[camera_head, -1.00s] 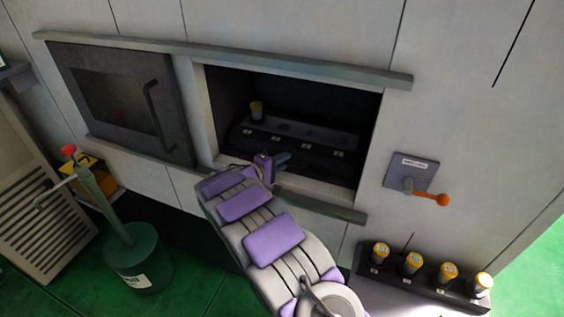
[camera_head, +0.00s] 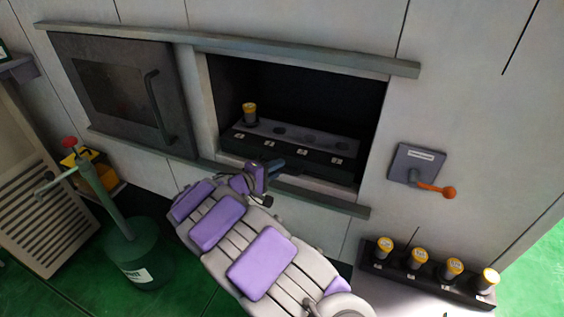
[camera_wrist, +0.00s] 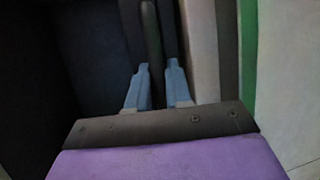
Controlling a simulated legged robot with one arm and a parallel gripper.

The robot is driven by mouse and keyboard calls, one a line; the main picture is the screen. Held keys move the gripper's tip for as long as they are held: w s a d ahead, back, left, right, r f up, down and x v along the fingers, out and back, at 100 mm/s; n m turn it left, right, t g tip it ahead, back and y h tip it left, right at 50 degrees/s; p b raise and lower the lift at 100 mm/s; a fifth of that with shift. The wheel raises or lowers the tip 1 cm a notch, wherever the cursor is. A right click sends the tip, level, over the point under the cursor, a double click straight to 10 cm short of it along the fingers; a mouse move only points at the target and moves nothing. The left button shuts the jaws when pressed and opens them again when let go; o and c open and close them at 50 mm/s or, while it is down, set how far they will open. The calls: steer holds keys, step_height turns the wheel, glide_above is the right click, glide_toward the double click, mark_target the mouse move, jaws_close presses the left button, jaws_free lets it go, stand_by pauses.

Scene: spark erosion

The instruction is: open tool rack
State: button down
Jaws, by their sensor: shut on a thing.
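The tool rack (camera_head: 264,127) is a dark tray with a lighter slotted top and small white labels, inside the open wall compartment. One yellow-capped tool (camera_head: 250,112) stands upright in its left end; the other visible slots are empty. My gripper (camera_head: 279,166) is at the rack's front edge. In the wrist view my gripper (camera_wrist: 158,72) has its blue fingers on both sides of a dark bar (camera_wrist: 152,40), which looks like the rack's handle, and is shut on it. In the head view the handle is mostly hidden by my gripper.
A dark windowed door (camera_head: 112,95) stands left of the opening between two rails. A lever with an orange knob (camera_head: 449,192) is on the right wall. A holder (camera_head: 388,268) with several yellow-capped tools stands below it. A green canister (camera_head: 138,262) stands at left.

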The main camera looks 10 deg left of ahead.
steer(key=s+a, duration=0.3)
steer(key=s, duration=0.7)
steer(key=s+a, duration=0.3)
steer(key=s, duration=0.8)
steer(key=shift+f+b, duration=0.2)
steer(key=shift+b, duration=0.1)
steer(key=shift+s, duration=0.1)
steer(key=c, duration=1.5)
jaws_free()
steer(key=shift+o, duration=0.5)
steer(key=shift+a, duration=0.1)
steer(key=shift+r, duration=0.1)
steer(key=p+v, duration=0.3)
steer(key=v, duration=1.4)
steer(key=shift+a, duration=0.15)
